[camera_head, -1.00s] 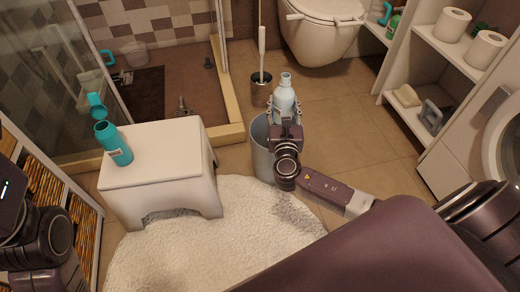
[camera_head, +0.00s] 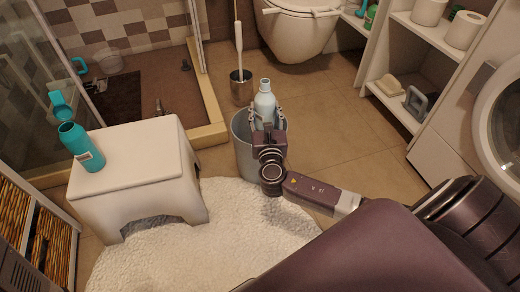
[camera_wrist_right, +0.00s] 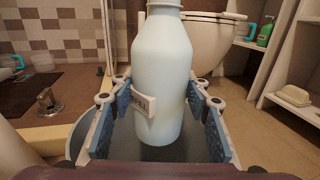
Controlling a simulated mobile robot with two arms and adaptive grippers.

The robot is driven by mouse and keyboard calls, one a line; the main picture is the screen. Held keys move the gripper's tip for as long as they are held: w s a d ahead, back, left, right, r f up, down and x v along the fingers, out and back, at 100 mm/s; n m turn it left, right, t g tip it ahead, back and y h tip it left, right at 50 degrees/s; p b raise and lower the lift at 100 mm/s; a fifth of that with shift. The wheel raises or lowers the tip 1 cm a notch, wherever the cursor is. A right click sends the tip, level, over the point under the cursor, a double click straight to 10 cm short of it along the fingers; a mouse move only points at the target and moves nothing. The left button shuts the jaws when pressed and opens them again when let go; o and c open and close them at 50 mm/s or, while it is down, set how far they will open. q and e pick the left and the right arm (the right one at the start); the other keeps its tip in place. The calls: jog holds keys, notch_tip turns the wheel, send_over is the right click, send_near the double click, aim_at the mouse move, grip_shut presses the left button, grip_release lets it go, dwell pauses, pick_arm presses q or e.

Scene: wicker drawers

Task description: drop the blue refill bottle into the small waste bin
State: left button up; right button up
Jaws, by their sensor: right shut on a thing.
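The pale blue refill bottle (camera_head: 265,103) is upright in my right gripper (camera_head: 266,116), over the small waste bin. In the right wrist view the bottle (camera_wrist_right: 163,75) stands between the two blue-padded fingers of the gripper (camera_wrist_right: 165,105), with a small label on its front. The grey-blue waste bin (camera_head: 243,160) stands on the floor, and the gripper hides part of its rim. Its dark inside shows below the bottle in the wrist view. My left gripper is not in view.
A white stool (camera_head: 140,160) holds an open teal bottle (camera_head: 82,148) to the left. A toilet brush holder (camera_head: 241,88) stands behind the bin, near the toilet (camera_head: 298,30). Shelves (camera_head: 405,110) are at right. A white rug (camera_head: 220,240) lies in front.

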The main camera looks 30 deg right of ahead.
jog(key=o, duration=1.3)
jog(key=shift+o, duration=0.2)
jog(key=v, duration=1.2)
